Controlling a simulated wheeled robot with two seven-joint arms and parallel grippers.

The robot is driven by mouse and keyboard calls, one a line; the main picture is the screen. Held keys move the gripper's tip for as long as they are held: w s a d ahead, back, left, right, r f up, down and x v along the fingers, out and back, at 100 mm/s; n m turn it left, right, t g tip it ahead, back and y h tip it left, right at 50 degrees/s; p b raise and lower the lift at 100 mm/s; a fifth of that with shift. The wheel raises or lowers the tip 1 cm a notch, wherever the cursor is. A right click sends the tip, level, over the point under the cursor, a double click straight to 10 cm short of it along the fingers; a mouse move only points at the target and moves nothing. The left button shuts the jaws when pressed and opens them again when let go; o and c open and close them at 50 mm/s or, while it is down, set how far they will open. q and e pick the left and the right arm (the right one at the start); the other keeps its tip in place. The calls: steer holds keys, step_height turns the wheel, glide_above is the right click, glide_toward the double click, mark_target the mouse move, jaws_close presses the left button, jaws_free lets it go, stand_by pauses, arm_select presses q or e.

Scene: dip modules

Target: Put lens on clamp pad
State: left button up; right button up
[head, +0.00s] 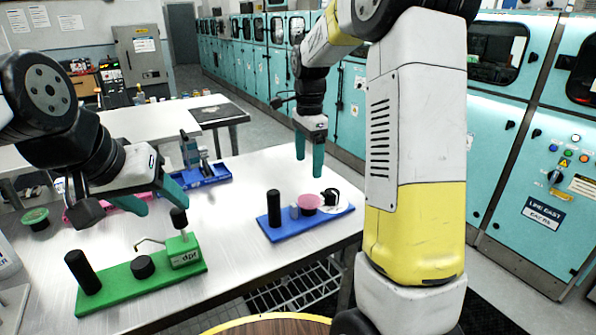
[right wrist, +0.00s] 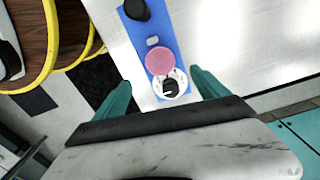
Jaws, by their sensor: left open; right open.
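A pink translucent disc, which looks like the lens (head: 308,203), sits on the blue base (head: 286,226) at the table's right side. Beside it on that base is a round white pad with a small black clamp (head: 329,197), which may be the clamp pad. In the right wrist view the pink disc (right wrist: 159,61) and the black clamp (right wrist: 170,87) show between the fingers, the disc partly over the pad's edge. My right gripper (head: 309,163) is open and empty, pointing down above them. My left gripper (head: 163,208) is open and empty near the green module.
A green base (head: 120,289) with black knobs and a bent rod stands at front left. A blue tray (head: 206,178) with a device is at the back. A black cylinder (head: 274,207) rises from the blue base. The table's middle is clear.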

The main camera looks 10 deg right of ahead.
steer(key=s+r+n+t+y, duration=0.1)
steer(key=s+r+n+t, duration=0.2)
steer(key=s+r+n, duration=0.65)
steer(key=s+a+f+n+t, duration=0.1)
steer(key=s+n, duration=0.2)
steer(key=s, duration=0.4)
steer(key=s+f+n+t+y, duration=0.1)
steer(key=s+n+t, duration=0.1)
steer(key=s, duration=0.5)
steer(key=shift+s+a+n, duration=0.35)
steer(key=shift+a+n, duration=0.05)
steer(key=shift+n, duration=0.35)
